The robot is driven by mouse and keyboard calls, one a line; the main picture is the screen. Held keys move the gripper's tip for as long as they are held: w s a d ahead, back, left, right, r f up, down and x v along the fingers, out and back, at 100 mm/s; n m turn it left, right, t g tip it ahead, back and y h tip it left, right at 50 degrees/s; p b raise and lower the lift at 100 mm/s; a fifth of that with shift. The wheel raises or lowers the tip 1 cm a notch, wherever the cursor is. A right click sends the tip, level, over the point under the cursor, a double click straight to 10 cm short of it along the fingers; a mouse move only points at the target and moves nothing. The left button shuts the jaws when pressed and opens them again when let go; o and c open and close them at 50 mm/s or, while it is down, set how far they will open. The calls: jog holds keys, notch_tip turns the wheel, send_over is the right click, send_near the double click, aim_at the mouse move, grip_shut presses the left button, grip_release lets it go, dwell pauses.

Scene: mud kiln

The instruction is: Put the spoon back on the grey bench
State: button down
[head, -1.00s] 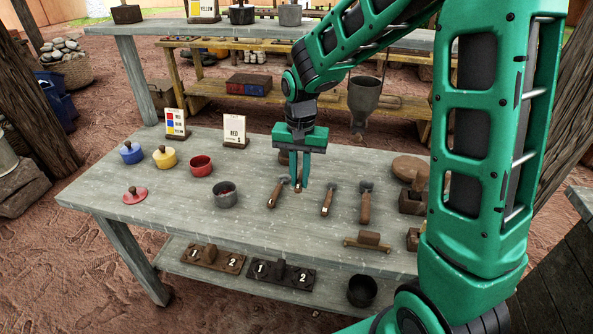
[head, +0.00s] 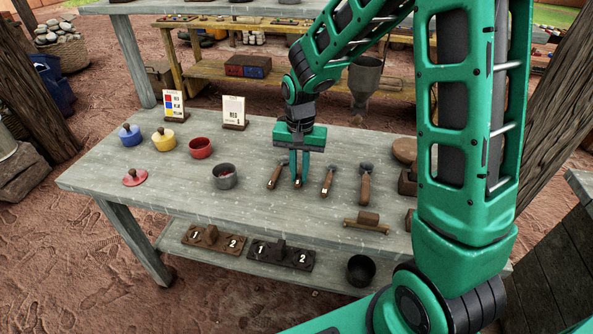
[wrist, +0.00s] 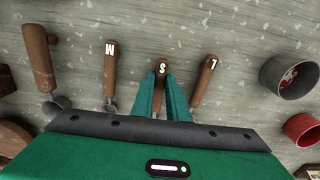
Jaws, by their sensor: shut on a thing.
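The spoon marked S (wrist: 161,72) has a brown wooden handle. My gripper (wrist: 163,82) is shut on this handle, one finger on each side, and the fingers hide its lower part and bowl. In the head view my gripper (head: 298,182) points straight down at the grey bench (head: 130,200), between two other handled tools. The spoon is at or just over the bench top, in line with its neighbours. I cannot tell whether it touches the wood.
Tools marked L (wrist: 206,75) and M (wrist: 110,68) lie close on either side. A larger handled tool (head: 365,188) lies further right. A grey pot (head: 225,177) and red pot (head: 201,148) stand left.

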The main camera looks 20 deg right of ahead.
jog(key=shift+f, duration=0.1)
dwell(0.4)
jog(key=c, duration=1.1)
grip_release()
jog(key=shift+r, duration=3)
